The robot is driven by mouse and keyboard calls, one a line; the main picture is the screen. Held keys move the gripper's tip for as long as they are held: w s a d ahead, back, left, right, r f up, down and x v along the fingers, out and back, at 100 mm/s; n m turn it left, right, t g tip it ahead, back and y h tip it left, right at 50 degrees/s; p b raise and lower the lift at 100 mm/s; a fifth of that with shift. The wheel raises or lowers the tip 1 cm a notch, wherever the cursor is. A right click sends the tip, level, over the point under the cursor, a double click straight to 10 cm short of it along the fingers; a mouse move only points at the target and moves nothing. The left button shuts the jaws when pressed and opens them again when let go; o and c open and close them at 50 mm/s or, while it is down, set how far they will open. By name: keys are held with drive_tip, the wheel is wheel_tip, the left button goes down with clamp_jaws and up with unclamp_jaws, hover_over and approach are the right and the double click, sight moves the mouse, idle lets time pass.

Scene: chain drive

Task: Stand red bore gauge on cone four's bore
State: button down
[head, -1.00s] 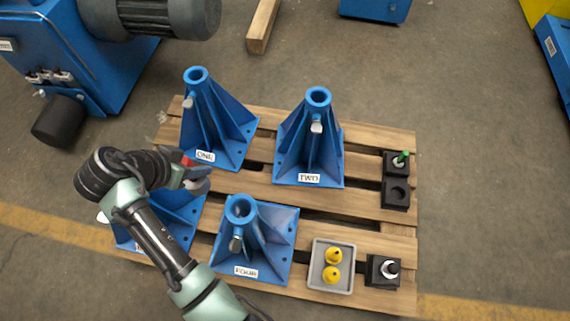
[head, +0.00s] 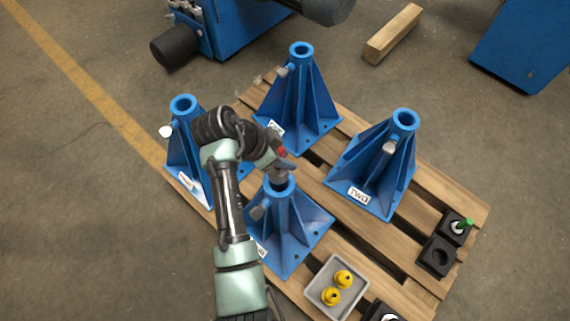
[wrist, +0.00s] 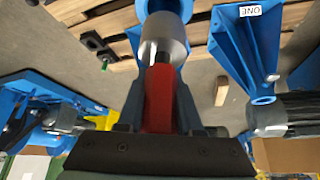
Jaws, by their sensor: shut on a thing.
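The red bore gauge shows its red handle (wrist: 158,100) and grey metal plug (wrist: 168,45) in the wrist view. My gripper (wrist: 160,95) is shut on the handle. In the head view my gripper (head: 284,162) is over cone four (head: 287,235), a blue ribbed stand with its label partly hidden by my arm. The gauge's grey plug (head: 279,180) points down at the cone's top ring. The plug and gripper hide the bore, so I cannot tell whether the plug is in it or just above.
Cone two (head: 375,170) stands to the right, cone one (head: 298,95) behind, and another blue cone (head: 183,150) to the left behind my arm. A grey tray (head: 320,298) with two yellow pieces and black holders (head: 439,258) sit on the pallet's right.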

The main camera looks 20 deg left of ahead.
drive_tip(key=shift+f+b, duration=0.4)
drive_tip(key=shift+f, duration=1.15)
drive_tip(key=shift+f+b, duration=0.3)
drive_tip(key=shift+f, duration=0.25)
drive_tip(key=c, duration=0.6)
unclamp_jaws()
drive_tip(key=shift+s+f, duration=0.1)
drive_tip(key=shift+f, duration=0.05)
